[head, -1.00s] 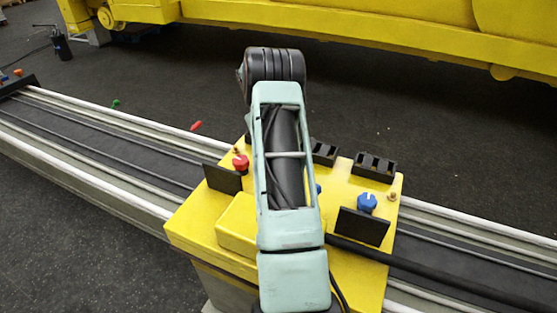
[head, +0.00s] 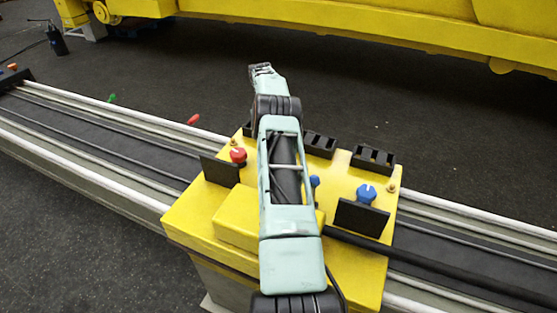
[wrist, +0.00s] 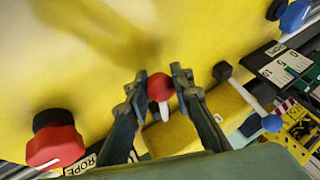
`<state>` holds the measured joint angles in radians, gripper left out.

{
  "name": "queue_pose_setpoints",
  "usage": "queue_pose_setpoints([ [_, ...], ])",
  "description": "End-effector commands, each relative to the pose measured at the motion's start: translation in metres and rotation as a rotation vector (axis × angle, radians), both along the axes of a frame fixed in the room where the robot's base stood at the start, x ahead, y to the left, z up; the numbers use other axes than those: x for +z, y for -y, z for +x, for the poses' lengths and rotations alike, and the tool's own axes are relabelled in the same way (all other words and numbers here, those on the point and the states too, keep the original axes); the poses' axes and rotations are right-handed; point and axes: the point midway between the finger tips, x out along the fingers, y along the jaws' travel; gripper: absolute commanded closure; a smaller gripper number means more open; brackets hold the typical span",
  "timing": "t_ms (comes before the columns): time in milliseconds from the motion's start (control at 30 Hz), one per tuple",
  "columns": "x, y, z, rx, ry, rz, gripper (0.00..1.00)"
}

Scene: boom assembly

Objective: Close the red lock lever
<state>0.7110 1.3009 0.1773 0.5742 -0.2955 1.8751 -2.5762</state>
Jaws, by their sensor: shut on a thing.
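The red lock lever (wrist: 160,88) has a round red knob on a pale stem and stands in the middle of the wrist view. My gripper (wrist: 159,76) has one finger on each side of that knob and is shut on it. In the head view my arm covers the red lever and my gripper is hidden. The yellow control box (head: 205,210) that carries the lever lies beneath my arm in the head view.
A larger red rotary knob (wrist: 55,140) by a ROPE label sits left of my gripper. A blue-tipped lever (wrist: 271,123) stands to the right. A blue rotary knob (head: 366,194) and black plates are on the box. Long rails (head: 110,128) run either side.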

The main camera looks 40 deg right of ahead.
Motion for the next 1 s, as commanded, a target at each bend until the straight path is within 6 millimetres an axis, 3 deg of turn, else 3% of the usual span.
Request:
queue_pose_setpoints([
  [600,-0.0036,-0.0005,-0.0004,0.001,-0.008,0.015,1.00],
  [633,-0.0036,-0.0005,-0.0004,0.001,-0.008,0.015,0.76],
  [767,-0.0029,-0.0003,-0.0003,0.001,-0.007,0.014,0.61],
  [1000,-0.0022,0.0000,-0.0001,0.001,-0.006,0.013,0.60],
])
